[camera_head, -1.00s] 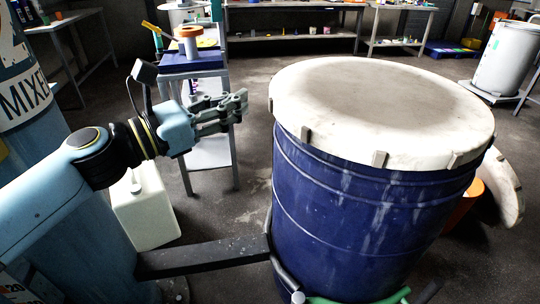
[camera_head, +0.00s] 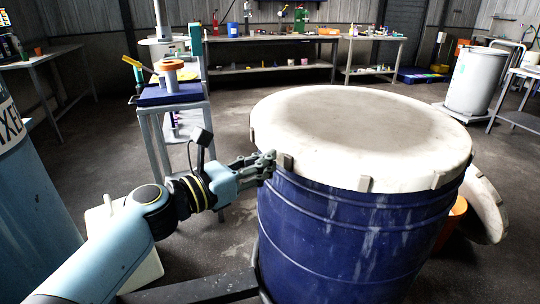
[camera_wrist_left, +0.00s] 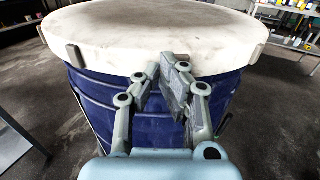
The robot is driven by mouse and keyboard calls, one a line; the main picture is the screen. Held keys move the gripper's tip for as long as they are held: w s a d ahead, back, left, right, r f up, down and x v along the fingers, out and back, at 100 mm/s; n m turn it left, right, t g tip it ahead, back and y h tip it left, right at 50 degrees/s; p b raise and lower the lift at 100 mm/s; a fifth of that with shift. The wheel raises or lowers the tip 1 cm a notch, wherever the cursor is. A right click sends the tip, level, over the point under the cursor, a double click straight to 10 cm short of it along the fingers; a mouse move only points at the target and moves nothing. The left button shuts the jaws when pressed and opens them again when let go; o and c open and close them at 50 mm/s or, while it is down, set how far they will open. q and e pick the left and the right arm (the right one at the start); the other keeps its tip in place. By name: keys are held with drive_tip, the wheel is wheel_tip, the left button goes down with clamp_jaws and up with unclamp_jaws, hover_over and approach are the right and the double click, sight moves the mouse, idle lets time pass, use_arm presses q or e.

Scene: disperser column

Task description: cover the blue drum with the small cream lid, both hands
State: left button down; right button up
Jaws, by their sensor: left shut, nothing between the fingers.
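The blue drum (camera_head: 350,235) stands upright at centre right in the head view, and it also fills the left wrist view (camera_wrist_left: 85,90). A round cream lid (camera_head: 365,125) lies flat on top of it, with clips spaced around its rim. The lid also shows in the left wrist view (camera_wrist_left: 130,35). My left gripper (camera_head: 270,165) is shut and empty at the left side of the lid's rim. In the left wrist view its fingertips (camera_wrist_left: 168,72) overlap the rim; I cannot tell whether they touch it. My right gripper is out of view.
Another cream disc (camera_head: 486,205) leans behind the drum at right, beside an orange container (camera_head: 452,222). A small blue-topped stand (camera_head: 175,95) is at back left, and a white jug (camera_head: 140,262) is below my arm. Open floor lies behind the drum.

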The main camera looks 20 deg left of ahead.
sight(281, 155)
use_arm(q)
drive_tip(key=shift+w+d, duration=0.45)
drive_tip(key=shift+w, duration=0.25)
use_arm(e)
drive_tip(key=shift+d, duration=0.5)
use_arm(q)
drive_tip(key=shift+x, duration=1.65)
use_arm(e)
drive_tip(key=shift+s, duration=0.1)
